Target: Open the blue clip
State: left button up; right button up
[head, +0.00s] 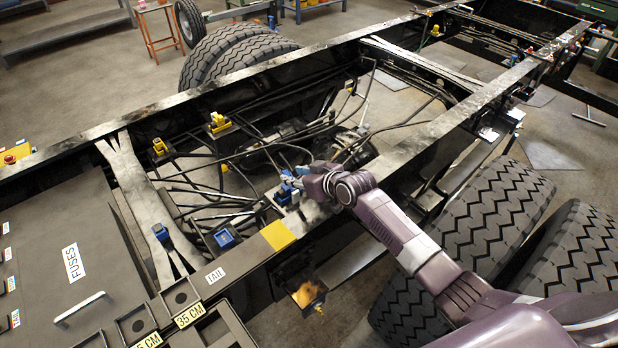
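A blue clip (284,195) sits on the near chassis rail, just right of the yellow patch. My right gripper (291,180) is right at this clip, its arm reaching in from the lower right. Its small fingertips overlap the blue parts, so I cannot tell whether they touch the clip or whether they are open or shut. I cannot make out whether the clip is open. Another blue clip-like part (225,238) sits left of the yellow patch, and one more (160,232) is on the cross member. My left gripper is not in view.
The yellow patch (278,235) marks the near rail. Cables and hoses (230,165) run inside the frame. A grey fuse box cover (75,255) with a handle fills the lower left. Large tyres (485,215) stand at the right. An open box (307,292) hangs below the rail.

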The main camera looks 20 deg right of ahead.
jog(key=v, duration=0.8)
jog(key=shift+s+r, duration=0.25)
jog(key=shift+s, duration=0.05)
jog(key=shift+d, duration=0.15)
